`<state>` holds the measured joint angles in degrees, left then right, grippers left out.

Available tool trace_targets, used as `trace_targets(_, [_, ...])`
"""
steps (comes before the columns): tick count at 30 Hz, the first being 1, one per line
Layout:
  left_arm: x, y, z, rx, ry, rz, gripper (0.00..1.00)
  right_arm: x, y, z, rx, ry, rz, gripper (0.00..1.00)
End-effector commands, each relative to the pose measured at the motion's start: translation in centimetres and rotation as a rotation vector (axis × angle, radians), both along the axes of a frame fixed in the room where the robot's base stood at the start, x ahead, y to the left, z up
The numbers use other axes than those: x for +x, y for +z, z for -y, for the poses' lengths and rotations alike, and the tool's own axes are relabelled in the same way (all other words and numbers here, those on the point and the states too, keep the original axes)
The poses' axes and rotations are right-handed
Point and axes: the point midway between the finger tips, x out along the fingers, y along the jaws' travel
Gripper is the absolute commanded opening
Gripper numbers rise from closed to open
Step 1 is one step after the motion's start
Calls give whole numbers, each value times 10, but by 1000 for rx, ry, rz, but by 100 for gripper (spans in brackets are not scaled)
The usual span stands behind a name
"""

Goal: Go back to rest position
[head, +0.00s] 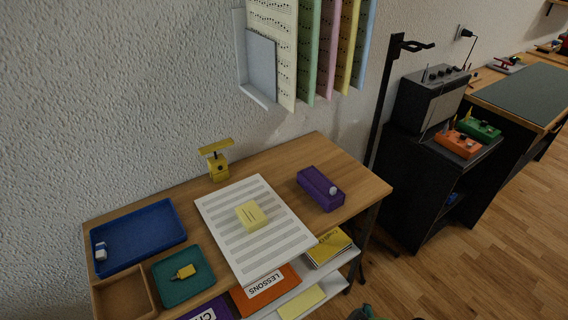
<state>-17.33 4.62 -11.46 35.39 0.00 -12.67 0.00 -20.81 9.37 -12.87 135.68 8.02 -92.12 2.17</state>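Neither of my grippers shows clearly in the head view. A small dark and green shape at the bottom edge, right of the shelf, is cut off, and I cannot tell what it is. The wooden desk (285,160) stands against the wall. On it, a yellow pad (252,215) lies on a white music sheet (228,232). A purple box with a pale knob (320,188) sits to the right. A yellow scale-like device (217,160) stands at the back.
A blue tray (150,232) holds a small white item. A teal tray (168,270) holds a small yellow item, beside a wooden tray (122,297). Books lie on a shelf below the desk front. Coloured sheets hang above. A black stand (380,100) and amplifier (432,98) are at right.

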Motion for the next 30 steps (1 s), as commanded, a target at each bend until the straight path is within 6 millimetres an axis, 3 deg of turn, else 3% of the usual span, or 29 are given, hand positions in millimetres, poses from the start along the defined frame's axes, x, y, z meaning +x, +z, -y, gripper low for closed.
trace_targets(9, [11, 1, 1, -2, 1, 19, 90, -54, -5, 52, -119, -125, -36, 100])
trace_targets(14, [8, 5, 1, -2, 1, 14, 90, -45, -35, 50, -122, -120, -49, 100])
trace_targets(23, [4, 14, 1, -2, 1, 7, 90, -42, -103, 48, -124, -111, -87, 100])
trace_targets(30, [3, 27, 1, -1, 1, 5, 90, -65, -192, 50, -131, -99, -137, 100])
